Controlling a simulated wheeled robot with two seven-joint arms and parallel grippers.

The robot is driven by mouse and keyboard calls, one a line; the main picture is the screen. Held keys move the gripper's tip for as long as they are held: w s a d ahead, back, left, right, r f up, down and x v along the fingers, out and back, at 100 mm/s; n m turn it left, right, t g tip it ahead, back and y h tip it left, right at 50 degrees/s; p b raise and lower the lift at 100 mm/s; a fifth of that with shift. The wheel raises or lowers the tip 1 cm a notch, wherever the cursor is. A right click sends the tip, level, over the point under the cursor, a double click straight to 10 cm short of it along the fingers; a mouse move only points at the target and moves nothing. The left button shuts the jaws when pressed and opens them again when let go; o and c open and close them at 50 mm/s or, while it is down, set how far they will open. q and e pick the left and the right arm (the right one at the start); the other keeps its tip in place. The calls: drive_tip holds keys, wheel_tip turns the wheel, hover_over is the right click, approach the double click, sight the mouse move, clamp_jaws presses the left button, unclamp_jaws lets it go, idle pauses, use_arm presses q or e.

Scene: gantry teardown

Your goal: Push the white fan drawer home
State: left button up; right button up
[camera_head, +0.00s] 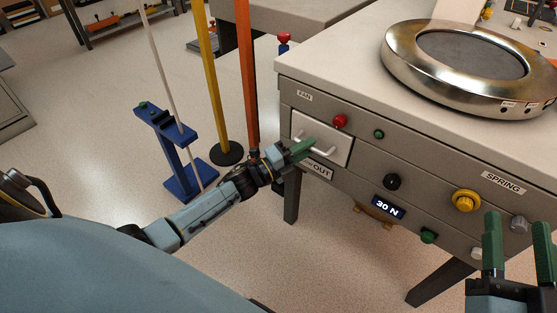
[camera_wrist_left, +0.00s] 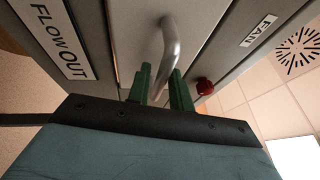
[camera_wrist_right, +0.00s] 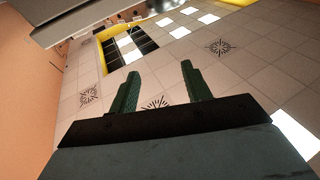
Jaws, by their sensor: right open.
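The white fan drawer (camera_head: 342,153) is in the upper left of the grey cabinet front, below the FAN label (camera_head: 305,96). Its front looks near the cabinet face; I cannot tell how far it stands out. Its curved metal handle (camera_wrist_left: 171,45) shows in the left wrist view. My left gripper (camera_head: 302,150) is at the drawer front; in the left wrist view its green fingers (camera_wrist_left: 160,82) are close together, one on each side of the handle. They look shut on it, though contact is partly hidden. My right gripper (camera_head: 517,240) is open and empty at the lower right, in front of the cabinet.
A red knob (camera_head: 340,121) is just above the drawer, with a FLOW OUT label (camera_wrist_left: 58,38) below it. A yellow knob (camera_head: 466,200) and a 30 N display (camera_head: 388,207) are further right. A metal ring (camera_head: 400,75) lies on top. A blue stand (camera_head: 178,155) is left.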

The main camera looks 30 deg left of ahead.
use_arm(q)
drive_tip(key=p+v, duration=0.2)
drive_tip(key=v, duration=1)
drive_tip(key=shift+p, duration=0.3)
use_arm(e)
wheel_tip(320, 180, down, 11)
drive_tip(key=s+d+g+h, duration=0.1)
drive_tip(key=d+g+h, duration=0.1)
drive_tip(key=g, duration=0.5)
drive_tip(key=shift+s+d+g+h, duration=0.2)
drive_tip(key=shift+d+g+h, duration=0.1)
drive_tip(key=shift+h, duration=0.1)
drive_tip(key=shift+r, duration=0.1)
